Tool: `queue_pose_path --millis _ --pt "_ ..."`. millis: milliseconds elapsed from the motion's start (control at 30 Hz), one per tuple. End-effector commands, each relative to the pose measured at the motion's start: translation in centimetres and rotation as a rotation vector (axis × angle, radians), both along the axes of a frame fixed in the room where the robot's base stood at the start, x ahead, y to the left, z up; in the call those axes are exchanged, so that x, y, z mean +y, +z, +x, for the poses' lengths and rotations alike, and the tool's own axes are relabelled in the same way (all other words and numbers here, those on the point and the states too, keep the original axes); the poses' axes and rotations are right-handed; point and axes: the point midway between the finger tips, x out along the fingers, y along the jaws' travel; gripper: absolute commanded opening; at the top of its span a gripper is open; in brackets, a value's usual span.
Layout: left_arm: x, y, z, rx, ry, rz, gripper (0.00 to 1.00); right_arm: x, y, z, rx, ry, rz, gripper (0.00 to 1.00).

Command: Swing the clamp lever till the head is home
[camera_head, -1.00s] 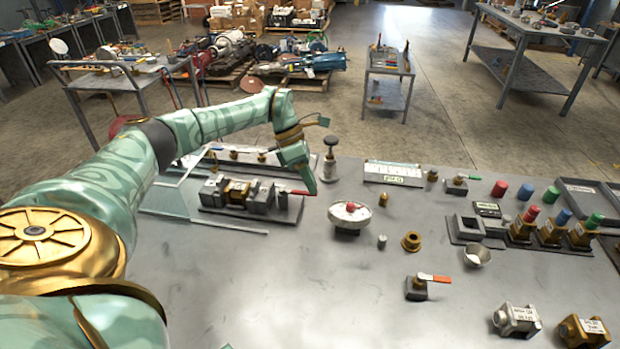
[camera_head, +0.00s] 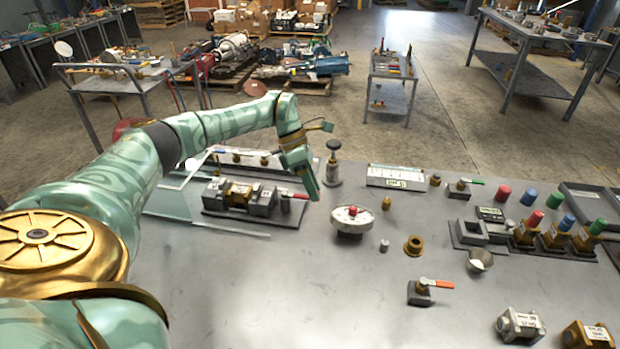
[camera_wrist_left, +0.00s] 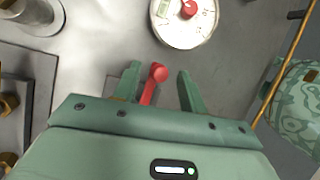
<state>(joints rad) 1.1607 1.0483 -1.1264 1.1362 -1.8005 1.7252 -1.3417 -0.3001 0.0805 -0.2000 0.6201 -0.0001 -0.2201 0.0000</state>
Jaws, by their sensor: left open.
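The clamp fixture (camera_head: 248,199) sits on the grey bench, with grey blocks around a brass block (camera_head: 238,194) that carries a white label. Its red clamp lever (camera_head: 299,196) sticks out at the fixture's right end, pointing right. My left gripper (camera_head: 311,194) hangs over the lever's end, fingers down. The gap between the clamp head and the brass block is too small to judge. My right gripper is not in view.
A white dial with a red knob (camera_head: 351,219) stands just right of the lever. A black-knobbed post (camera_head: 333,166) stands behind my gripper. A clear panel (camera_head: 205,226) lies left of the fixture. A red-handled valve (camera_head: 424,290) is at front right; the front middle bench is clear.

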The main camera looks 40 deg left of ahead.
Motion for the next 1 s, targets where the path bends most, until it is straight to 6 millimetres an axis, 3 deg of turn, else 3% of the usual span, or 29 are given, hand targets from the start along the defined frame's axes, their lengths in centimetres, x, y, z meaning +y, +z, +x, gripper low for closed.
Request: queue_pose_path --millis 167,633,800,1000 --pt "0.9 1.7 0.1 -0.004 0.002 0.001 0.42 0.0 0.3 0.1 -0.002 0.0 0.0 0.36" --pt "6.8 12.2 -0.1 -0.003 0.004 0.001 0.42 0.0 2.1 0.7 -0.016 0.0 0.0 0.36" --pt "7.8 13.8 -0.2 -0.001 0.001 0.001 0.42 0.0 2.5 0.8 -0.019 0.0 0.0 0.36" --pt "8.1 14.1 -0.2 0.002 0.0 0.0 0.42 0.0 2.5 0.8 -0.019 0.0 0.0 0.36"
